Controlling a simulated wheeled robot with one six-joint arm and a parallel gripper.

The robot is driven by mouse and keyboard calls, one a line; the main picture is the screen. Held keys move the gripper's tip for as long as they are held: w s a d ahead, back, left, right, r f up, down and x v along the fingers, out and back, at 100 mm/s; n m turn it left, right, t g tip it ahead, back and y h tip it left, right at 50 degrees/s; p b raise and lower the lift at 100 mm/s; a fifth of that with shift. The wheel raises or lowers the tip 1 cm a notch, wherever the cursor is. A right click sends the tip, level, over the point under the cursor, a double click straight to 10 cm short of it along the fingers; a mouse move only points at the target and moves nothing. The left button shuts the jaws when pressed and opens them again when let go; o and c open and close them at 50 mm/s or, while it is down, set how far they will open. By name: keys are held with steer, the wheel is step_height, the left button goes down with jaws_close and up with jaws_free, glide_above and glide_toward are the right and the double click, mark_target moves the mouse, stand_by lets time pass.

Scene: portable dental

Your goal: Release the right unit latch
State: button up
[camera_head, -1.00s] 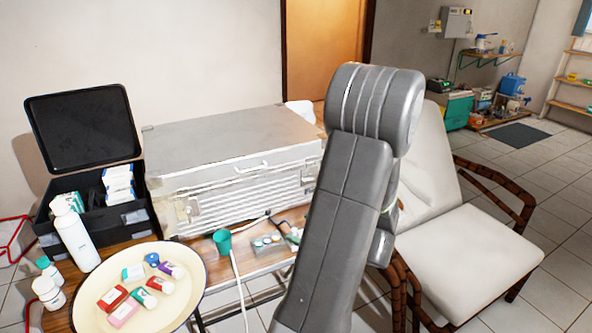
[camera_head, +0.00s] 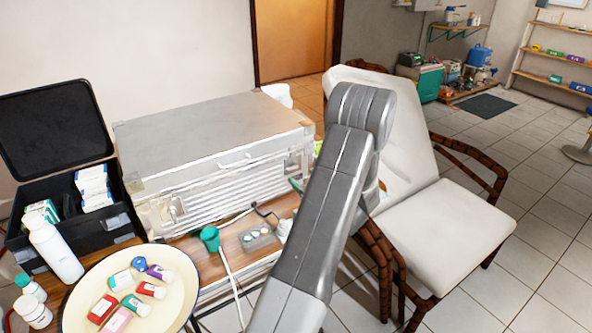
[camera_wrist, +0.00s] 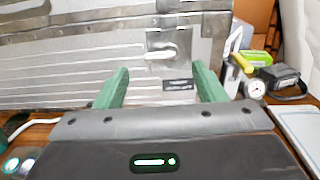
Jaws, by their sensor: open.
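The unit is a silver metal case (camera_head: 215,140) with a ribbed front and a carry handle, lid shut, on the wooden table. Its right latch (camera_head: 292,163) shows at the right end of the front, just left of my arm. In the wrist view the right latch (camera_wrist: 163,50) is a metal plate with a rounded knob, ahead of my gripper (camera_wrist: 160,72). My two green fingers are open and empty, one on each side of the latch in the picture. I cannot tell how much gap remains in depth. The left latch (camera_head: 174,207) shows at the left front corner.
A cream tray (camera_head: 75,318) of small bottles and an open black box (camera_head: 110,222) stand left. A green cup (camera_head: 210,238) with a white tube is before the case. In the wrist view a gauge (camera_wrist: 253,88) and a black device (camera_wrist: 282,80) sit right of my fingers. A white chair stands right.

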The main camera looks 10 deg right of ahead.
mark_target(294, 169)
steer(key=x, duration=0.5)
steer(key=c, duration=1)
